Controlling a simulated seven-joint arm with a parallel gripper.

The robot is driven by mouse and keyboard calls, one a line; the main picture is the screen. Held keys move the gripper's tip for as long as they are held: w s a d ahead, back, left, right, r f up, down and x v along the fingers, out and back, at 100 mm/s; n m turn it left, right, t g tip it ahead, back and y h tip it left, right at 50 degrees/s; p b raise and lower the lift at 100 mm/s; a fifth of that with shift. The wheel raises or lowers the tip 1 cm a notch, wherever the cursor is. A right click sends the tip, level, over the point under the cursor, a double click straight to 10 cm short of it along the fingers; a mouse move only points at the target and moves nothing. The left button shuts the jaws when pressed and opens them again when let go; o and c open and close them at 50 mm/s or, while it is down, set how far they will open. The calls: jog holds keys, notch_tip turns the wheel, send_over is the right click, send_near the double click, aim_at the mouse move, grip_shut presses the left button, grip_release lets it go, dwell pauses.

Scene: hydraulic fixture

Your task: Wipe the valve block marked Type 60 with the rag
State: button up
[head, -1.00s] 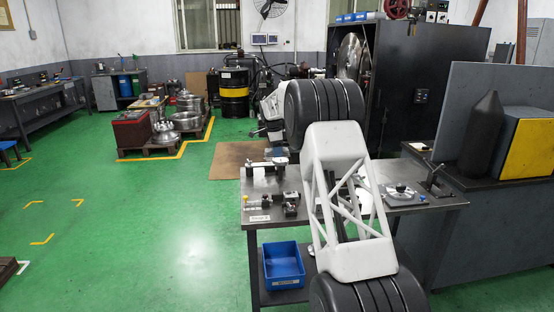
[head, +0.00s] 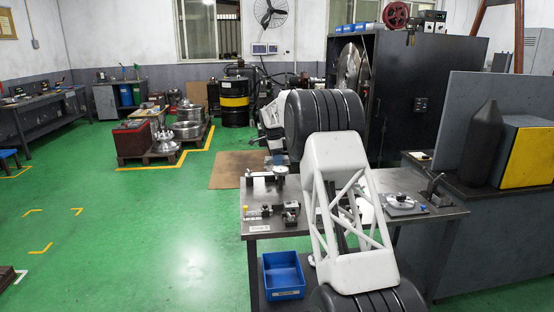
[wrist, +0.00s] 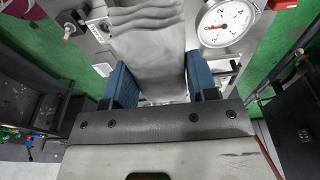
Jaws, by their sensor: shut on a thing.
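My gripper (wrist: 158,82) has two blue finger pads shut on a grey rag (wrist: 148,45). The rag hangs out past the fingers in soft folds at its far end. In the head view my arm hides most of the gripper and the rag. Metal valve-like fittings stand at the left of the workbench, one at the back (head: 266,173) and one nearer the front (head: 275,212). No Type 60 marking is readable, so I cannot tell which is the valve block. Whether the rag touches anything is unclear.
A round white gauge (wrist: 225,22) sits right of the rag in the wrist view. The metal workbench (head: 264,190) has a flat fixture (head: 403,204) at its right and a blue bin (head: 284,276) below.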

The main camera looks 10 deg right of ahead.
aim_at(294, 202)
jog(key=shift+s+d+f, duration=0.3)
jog(key=shift+s+f, duration=0.6)
jog(key=shift+s, duration=0.95)
jog(key=shift+s+d+f, duration=0.3)
jog(key=shift+s+f, duration=0.65)
jog(key=shift+s, duration=0.95)
jog(key=shift+s+d+f, duration=0.3)
jog(key=shift+s+f, duration=0.6)
jog(key=shift+s, duration=0.95)
jog(key=shift+f, duration=0.2)
jog(key=shift+f, duration=2.8)
jog(key=shift+f, duration=1)
jog(key=shift+d, duration=0.1)
jog(key=shift+d+r, duration=0.1)
jog(key=shift+d, duration=1.8)
jog(key=shift+f, duration=0.2)
jog(key=shift+a, duration=0.15)
